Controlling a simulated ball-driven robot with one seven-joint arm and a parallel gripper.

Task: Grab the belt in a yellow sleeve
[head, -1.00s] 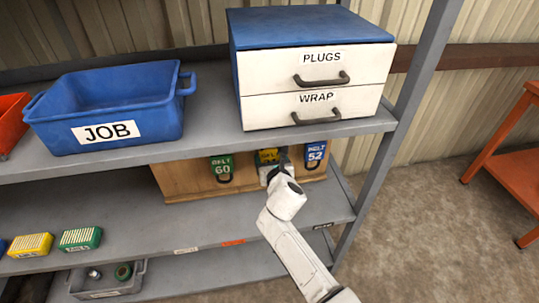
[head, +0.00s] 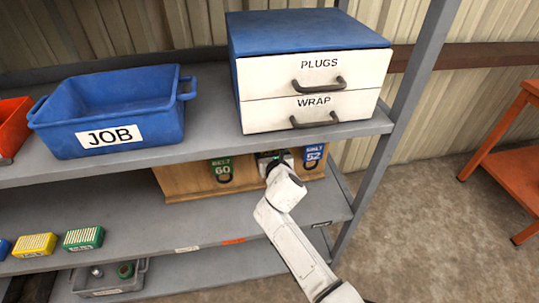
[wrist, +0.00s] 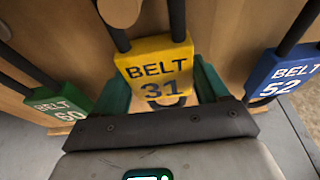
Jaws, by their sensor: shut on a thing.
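The belt in a yellow sleeve (wrist: 155,68), marked BELT 31, hangs from a round wooden peg at the top of the wrist view. Its black strands run up from the sleeve. My gripper (wrist: 160,98) is shut on it, with a green finger at each side of the sleeve. In the head view my gripper (head: 274,160) reaches to the wooden board under the upper shelf and hides the yellow sleeve.
The green-sleeved belt 60 (head: 221,170) hangs to the left and the blue-sleeved belt 52 (head: 314,154) close to the right. The upper shelf carries a blue JOB bin (head: 150,100) and a drawer unit (head: 310,75) above my arm.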

